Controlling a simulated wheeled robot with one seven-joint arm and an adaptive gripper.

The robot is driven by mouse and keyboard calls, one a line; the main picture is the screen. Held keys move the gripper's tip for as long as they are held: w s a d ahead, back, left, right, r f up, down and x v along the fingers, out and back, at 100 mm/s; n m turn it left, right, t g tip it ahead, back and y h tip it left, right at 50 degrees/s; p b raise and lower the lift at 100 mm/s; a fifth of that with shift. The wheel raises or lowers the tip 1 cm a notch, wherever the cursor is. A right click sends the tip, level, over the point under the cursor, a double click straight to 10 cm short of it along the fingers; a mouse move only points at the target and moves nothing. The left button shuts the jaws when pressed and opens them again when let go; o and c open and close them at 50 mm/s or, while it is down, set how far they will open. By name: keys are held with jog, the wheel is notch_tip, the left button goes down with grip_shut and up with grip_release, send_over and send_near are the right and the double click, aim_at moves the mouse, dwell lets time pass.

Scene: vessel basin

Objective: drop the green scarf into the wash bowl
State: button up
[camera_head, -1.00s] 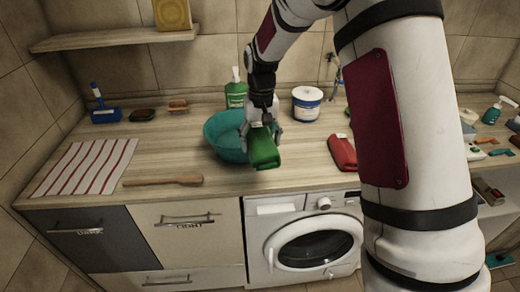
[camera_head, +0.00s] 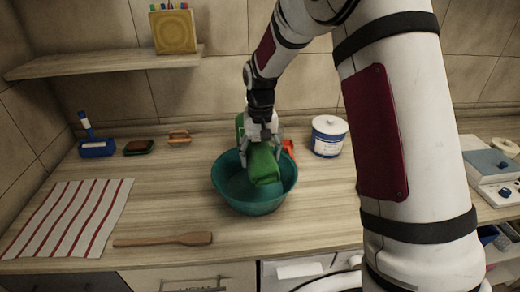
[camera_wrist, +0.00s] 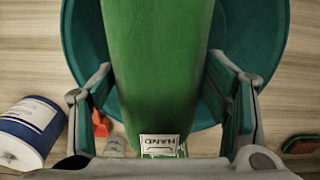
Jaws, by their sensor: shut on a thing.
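The green scarf (camera_head: 264,165) is a folded, thick green cloth. It hangs from my gripper (camera_head: 262,145) over the teal wash bowl (camera_head: 240,204), which stands on the wooden counter. My gripper is shut on the scarf. In the wrist view the scarf (camera_wrist: 160,70) lies between the two fingers, with a white label reading HAND near its lower end, and the bowl (camera_wrist: 268,45) shows behind it. In the head view the scarf overlaps the right part of the bowl's opening. I cannot tell whether it touches the inside.
A striped cloth (camera_head: 70,217) and a wooden stick (camera_head: 163,240) lie to the left. A white and blue tub (camera_head: 328,135) stands right of the bowl; an orange item (camera_head: 289,150) and a partly hidden green bottle (camera_head: 240,126) are behind it. Brushes (camera_head: 138,147) lie along the back, beneath a shelf (camera_head: 105,62).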

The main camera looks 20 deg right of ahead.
aim_at(261, 152)
jog(key=shift+f, duration=1.5)
jog(key=o, duration=1.4)
jog(key=shift+o, duration=0.2)
jog(key=shift+r, duration=0.1)
notch_tip(261, 152, up, 11)
jog(key=shift+f, duration=0.1)
jog(key=shift+r, duration=0.5)
